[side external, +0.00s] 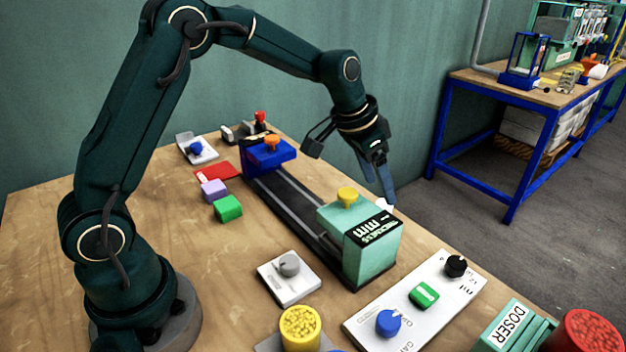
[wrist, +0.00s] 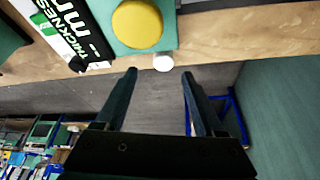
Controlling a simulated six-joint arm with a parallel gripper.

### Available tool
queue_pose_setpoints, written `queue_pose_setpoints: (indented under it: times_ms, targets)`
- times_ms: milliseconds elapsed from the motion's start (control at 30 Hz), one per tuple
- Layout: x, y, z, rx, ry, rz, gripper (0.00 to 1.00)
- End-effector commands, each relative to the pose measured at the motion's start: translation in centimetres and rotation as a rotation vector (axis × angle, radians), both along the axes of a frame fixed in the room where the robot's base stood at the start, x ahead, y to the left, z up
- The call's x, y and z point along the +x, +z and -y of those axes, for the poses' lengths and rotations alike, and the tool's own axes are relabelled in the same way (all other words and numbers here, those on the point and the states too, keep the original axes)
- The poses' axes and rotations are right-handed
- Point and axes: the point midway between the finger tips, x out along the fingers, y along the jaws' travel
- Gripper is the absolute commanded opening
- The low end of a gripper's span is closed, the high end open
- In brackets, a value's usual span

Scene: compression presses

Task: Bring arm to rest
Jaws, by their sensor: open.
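My gripper (side external: 377,178) hangs off the end of my dark green arm, fingers pointing down beside the green thickness block (side external: 370,262) with the yellow knob (side external: 347,195). In the wrist view the two fingers (wrist: 160,88) are apart with nothing held between them. The yellow knob (wrist: 138,24) and the block's black-and-white thickness label (wrist: 70,28) show at the top of that view. A small white round part (wrist: 163,62) lies beyond the fingertips, by the block and the table edge; whether the fingers touch it cannot be told from the side.
The block stands at the near end of a black rail (side external: 290,208), with a blue block (side external: 268,153) at the far end. Purple (side external: 214,189) and green (side external: 228,208) cubes sit left of the rail. A white control panel (side external: 370,325) and DOSER box (side external: 510,328) are in front.

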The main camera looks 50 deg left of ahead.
Motion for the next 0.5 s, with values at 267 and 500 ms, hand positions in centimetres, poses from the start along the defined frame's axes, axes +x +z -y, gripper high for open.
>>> queue_pose_setpoints:
  times_ms: [267, 500]
  targets:
    - [-0.5, 5.7, 0.4, 0.011, -0.013, 0.125, 0.71]
    - [-6.3, 11.2, 0.8, 0.022, 0.001, 0.215, 0.71]
